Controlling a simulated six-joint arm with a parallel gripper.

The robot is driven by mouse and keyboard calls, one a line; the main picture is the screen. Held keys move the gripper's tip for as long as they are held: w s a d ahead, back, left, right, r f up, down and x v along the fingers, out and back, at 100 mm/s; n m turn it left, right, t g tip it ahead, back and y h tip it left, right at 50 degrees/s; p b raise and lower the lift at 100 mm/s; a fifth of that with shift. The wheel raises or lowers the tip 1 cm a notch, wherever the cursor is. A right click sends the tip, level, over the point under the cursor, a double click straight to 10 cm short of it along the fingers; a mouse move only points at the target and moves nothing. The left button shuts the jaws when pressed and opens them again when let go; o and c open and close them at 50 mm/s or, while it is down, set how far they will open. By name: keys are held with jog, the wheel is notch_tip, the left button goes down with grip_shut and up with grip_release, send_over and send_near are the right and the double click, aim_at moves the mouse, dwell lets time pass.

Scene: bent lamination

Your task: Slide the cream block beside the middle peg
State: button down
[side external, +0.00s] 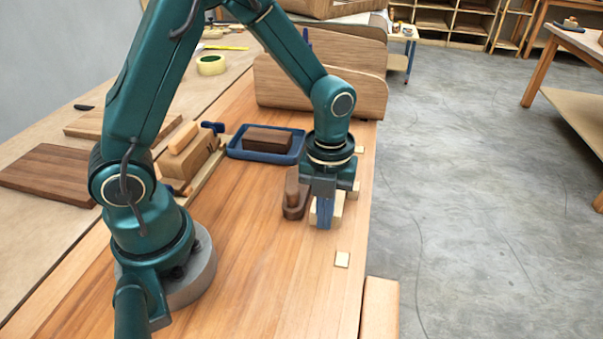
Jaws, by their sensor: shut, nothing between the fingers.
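My gripper (324,226) points straight down near the right edge of the workbench, its blue fingers shut and low over the wood. A cream block (338,207) shows just behind and to both sides of the fingers, which hide its middle. I cannot tell whether the fingers touch it. A dark brown wooden piece (293,198) with an upright part and a rounded foot stands just left of the gripper. No peg can be made out clearly as the middle one; the gripper and wrist cover part of this area.
A small cream square (342,259) lies nearer the front, by the bench's right edge. A blue tray (236,152) holding a brown block (268,140) sits behind left. Curved wooden panels (283,92) stand at the back. The bench top (270,265) front left of the gripper is clear.

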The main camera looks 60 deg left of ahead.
jog(key=w+a, duration=0.2)
jog(key=a, duration=0.1)
jog(key=shift+w, duration=0.4)
jog(key=shift+d, duration=0.1)
